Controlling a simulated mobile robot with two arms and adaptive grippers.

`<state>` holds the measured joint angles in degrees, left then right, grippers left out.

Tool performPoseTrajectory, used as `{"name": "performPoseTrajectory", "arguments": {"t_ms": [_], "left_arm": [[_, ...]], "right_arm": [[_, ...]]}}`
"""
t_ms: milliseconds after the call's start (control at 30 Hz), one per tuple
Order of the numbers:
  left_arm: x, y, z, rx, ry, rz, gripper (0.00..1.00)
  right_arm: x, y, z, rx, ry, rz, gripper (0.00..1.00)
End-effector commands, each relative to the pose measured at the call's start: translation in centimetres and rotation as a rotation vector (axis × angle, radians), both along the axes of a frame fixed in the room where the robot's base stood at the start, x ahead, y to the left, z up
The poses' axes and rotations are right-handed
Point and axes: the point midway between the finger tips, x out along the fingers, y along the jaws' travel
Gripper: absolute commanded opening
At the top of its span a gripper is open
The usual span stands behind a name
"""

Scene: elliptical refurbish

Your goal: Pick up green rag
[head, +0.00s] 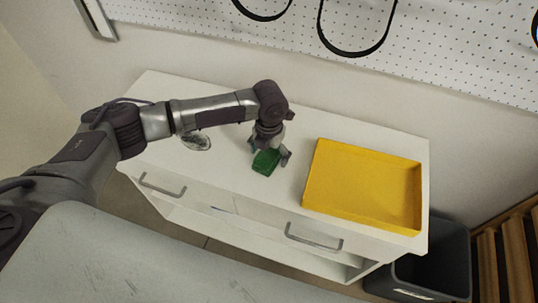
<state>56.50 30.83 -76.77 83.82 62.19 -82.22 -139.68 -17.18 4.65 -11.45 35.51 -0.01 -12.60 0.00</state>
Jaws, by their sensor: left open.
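A small green rag (265,162) lies on the white cabinet top, left of the yellow tray. My left gripper (270,156) points down right over the rag, with its fingers spread open around it. The gripper covers the rag's far side, and I cannot tell whether the fingers touch it. My right gripper is not in view.
The yellow tray (362,187) sits empty on the right part of the white cabinet (215,180). A small shiny object (196,142) lies left of the gripper. A white pegboard (440,60) hangs on the wall behind. A grey bin (437,262) stands right of the cabinet.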

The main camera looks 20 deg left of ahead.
Motion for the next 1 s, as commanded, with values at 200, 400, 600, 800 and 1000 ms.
{"name": "performPoseTrajectory", "arguments": {"t_ms": [200,400,600,800,1000], "left_arm": [[0.0,0.0,0.0,0.0,0.0,0.0,0.71],[0.0,0.0,0.0,0.0,0.0,0.0,0.38],[0.0,0.0,0.1,0.0,0.0,0.0,0.27],[0.0,0.0,0.4,0.0,-0.001,0.0,0.27],[0.1,0.0,2.5,-0.002,-0.005,-0.001,0.27]], "right_arm": [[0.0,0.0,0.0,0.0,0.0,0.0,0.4],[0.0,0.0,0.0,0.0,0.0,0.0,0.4],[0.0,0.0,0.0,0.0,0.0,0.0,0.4],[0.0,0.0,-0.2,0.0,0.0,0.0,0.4],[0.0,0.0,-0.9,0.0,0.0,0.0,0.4]]}}
